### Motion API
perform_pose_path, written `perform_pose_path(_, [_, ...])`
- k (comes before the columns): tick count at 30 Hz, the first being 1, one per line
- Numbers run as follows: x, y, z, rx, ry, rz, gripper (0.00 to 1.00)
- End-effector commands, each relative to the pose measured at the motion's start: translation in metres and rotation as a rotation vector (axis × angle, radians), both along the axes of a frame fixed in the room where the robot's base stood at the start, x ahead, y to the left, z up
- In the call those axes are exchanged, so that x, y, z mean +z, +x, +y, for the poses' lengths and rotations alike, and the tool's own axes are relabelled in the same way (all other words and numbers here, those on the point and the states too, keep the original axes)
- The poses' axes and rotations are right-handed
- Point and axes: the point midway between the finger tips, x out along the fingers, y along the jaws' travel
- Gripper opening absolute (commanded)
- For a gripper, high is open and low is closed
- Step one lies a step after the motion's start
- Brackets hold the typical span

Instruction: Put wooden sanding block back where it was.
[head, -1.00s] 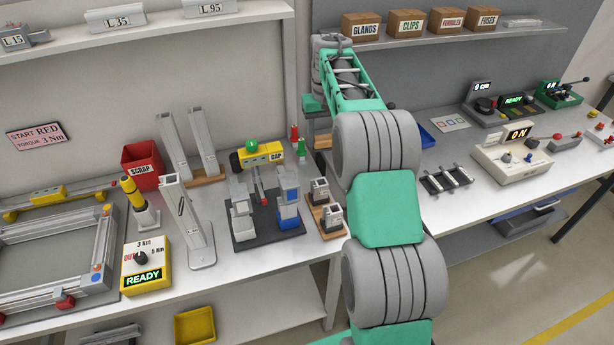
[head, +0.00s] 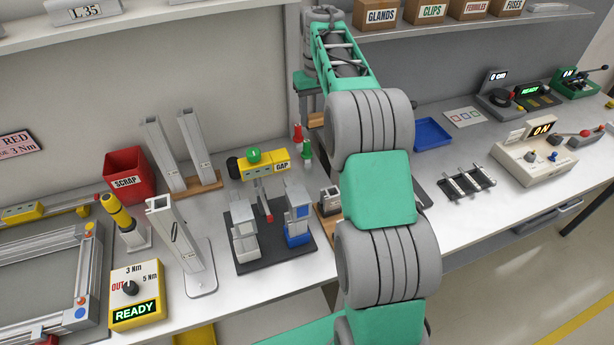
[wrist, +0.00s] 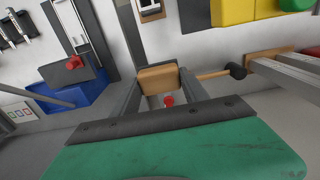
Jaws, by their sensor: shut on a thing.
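The wooden sanding block (wrist: 158,78) is a tan block with rounded corners, between the two fingers of my gripper (wrist: 160,88) in the wrist view. My gripper is shut on it. In the head view my green and grey arm reaches over the bench toward the back wall. The fingers are hard to make out there, and a small brownish patch shows under the green wrist part. I cannot tell from these frames whether the block touches any surface.
In the wrist view a mallet (wrist: 222,74) lies just right of the block and a blue tray (wrist: 85,108) is at left. In the head view the GAP gauge (head: 262,164), dark fixture plate (head: 272,256) and SCRAP bin (head: 128,178) stand left of my arm; a blue tray (head: 433,134) lies right.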

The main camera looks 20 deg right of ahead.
Motion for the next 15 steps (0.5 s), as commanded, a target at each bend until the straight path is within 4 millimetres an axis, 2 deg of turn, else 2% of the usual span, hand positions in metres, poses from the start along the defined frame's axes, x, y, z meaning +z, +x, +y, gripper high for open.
perform_pose_path(1, [-0.017,0.0,0.0,0.001,0.0,0.0,0.08])
perform_pose_path(8, [-0.06,0.001,0.005,0.009,0.0,0.0,0.08])
perform_pose_path(15, [-0.118,0.001,0.008,0.012,0.0,0.0,0.08])
